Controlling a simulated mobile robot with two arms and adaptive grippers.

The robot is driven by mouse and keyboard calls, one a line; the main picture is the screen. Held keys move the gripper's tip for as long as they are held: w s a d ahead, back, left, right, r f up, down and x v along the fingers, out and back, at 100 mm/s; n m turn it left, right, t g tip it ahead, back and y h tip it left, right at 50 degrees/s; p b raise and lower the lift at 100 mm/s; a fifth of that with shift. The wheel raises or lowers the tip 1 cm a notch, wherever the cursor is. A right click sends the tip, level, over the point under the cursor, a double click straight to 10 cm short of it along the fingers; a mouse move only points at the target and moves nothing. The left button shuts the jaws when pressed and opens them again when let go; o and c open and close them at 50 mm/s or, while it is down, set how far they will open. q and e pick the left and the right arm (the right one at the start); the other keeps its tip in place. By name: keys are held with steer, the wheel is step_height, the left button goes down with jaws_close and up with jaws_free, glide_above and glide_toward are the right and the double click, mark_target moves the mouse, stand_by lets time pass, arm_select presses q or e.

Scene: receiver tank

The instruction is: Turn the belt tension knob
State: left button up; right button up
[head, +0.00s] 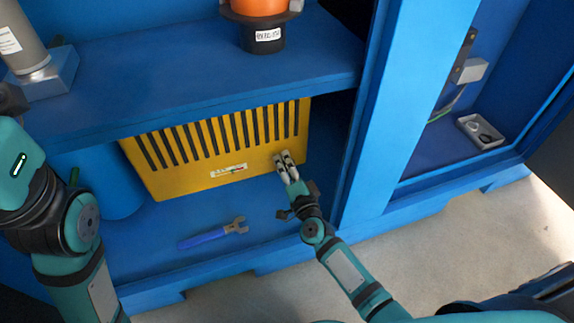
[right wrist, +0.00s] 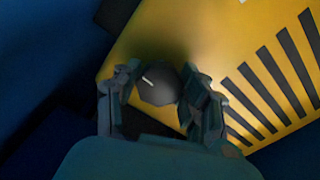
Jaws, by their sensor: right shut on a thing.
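The belt tension knob (right wrist: 158,86) is dark and rounded, with a short white mark on its face. It sits on the lower corner of the yellow slotted guard (head: 222,150), which also shows in the right wrist view (right wrist: 150,40). My right gripper (head: 285,162) is at the guard's lower right corner, with its fingers shut on the knob, one on each side in the right wrist view (right wrist: 160,100). In the head view the knob is hidden by the fingers. My left arm shows at the left edge of the head view, but its gripper fingers are not visible.
A blue-handled wrench (head: 212,233) lies on the lower blue shelf, left of my right gripper. A blue shelf (head: 200,85) runs above the guard, and a blue post (head: 390,130) stands to the right. A small grey tray (head: 480,131) lies in the right bay.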

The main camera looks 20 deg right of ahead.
steer(key=o, duration=1.2)
steer(key=s, duration=1.2)
steer(key=shift+d, duration=0.2)
